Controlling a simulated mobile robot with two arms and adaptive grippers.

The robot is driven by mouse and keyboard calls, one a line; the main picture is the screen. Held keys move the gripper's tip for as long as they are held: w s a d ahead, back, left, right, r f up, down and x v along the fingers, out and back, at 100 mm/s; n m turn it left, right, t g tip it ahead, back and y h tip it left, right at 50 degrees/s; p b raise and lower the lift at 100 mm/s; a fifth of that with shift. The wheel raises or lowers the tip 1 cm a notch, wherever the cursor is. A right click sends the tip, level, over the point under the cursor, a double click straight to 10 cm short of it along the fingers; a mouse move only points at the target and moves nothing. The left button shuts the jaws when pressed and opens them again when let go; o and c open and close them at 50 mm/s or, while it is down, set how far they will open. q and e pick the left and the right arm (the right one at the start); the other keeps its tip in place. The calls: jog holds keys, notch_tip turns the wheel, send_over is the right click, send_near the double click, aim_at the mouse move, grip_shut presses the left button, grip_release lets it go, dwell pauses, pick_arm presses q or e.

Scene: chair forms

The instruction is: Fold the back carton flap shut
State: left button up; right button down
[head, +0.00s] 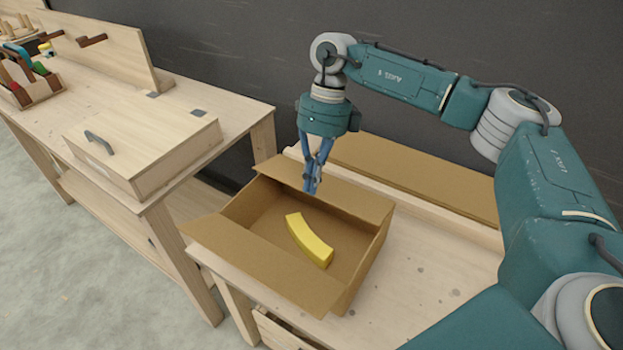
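An open brown carton (350,285) stands on the near workbench. Its back flap (350,196) runs along the far side, raised and not lying over the opening. A second flap (255,262) spreads outward on the near left side. A yellow curved block (308,241) lies inside the carton. My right gripper (312,188) points down at the back flap, with its blue fingers close together and nothing seen between them. The fingertips overlap the flap in the picture; I cannot tell whether they touch it. My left gripper is out of view.
A flat brown cardboard panel (420,178) lies behind the carton. A wooden box with a grey handle (98,142) sits on the left bench (225,100). A rack with coloured tools (28,85) is farther left. The bench top right of the carton is clear.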

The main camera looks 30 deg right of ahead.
jog(key=shift+f, duration=0.45)
jog(key=shift+a, duration=0.1)
jog(key=shift+t+h, duration=0.3)
jog(key=shift+h, duration=0.2)
jog(key=f+b, duration=0.1)
jog(key=a+f+b, duration=0.1)
jog(key=s+f+b, duration=0.1)
jog(key=shift+a+f+b, duration=0.15)
jog(key=shift+f+b, duration=0.2)
jog(key=shift+f, duration=0.05)
